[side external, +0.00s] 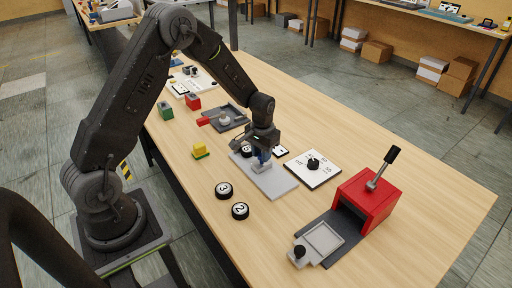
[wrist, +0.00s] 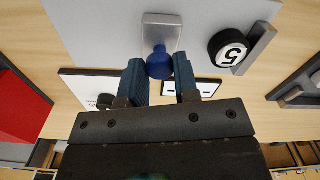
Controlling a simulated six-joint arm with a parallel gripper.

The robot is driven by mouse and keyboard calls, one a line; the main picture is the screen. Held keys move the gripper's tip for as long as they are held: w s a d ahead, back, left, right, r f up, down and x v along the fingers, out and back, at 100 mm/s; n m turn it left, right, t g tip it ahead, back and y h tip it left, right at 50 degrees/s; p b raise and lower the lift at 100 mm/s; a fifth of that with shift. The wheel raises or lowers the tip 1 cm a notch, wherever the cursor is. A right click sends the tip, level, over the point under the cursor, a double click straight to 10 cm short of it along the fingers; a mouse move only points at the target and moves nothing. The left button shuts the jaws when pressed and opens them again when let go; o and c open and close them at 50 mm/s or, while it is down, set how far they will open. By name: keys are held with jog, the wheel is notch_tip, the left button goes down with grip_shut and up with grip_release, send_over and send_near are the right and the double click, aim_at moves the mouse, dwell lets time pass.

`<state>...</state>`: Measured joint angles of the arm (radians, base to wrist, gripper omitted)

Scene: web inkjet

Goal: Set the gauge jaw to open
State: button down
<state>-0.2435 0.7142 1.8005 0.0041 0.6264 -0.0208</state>
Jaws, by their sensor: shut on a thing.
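A grey gauge plate (side external: 277,183) lies on the wooden table, and it also shows in the wrist view (wrist: 100,25). On it is a silver jaw block (wrist: 162,30) with a round blue knob (wrist: 159,66). My gripper (wrist: 160,72) is shut on the blue knob, one finger on each side. In the side view my gripper (side external: 263,152) reaches down to the plate, partly hiding the jaw. A black puck marked 5 (wrist: 227,47) touches a grey bar (wrist: 260,48) on the plate, with a gap between puck and jaw block.
A white dial board (side external: 322,174) with a black knob and a red box (side external: 366,198) with a lever stand to the right. Loose pucks marked 3 (side external: 224,190) and 2 (side external: 240,211) lie in front. A small white card (side external: 281,151) lies behind the plate.

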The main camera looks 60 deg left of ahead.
jog(key=shift+d, duration=0.35)
jog(key=c, duration=0.9)
grip_release()
jog(key=shift+o, duration=0.2)
jog(key=shift+a, duration=0.1)
notch_tip(320, 180, up, 14)
jog(key=shift+f, duration=0.1)
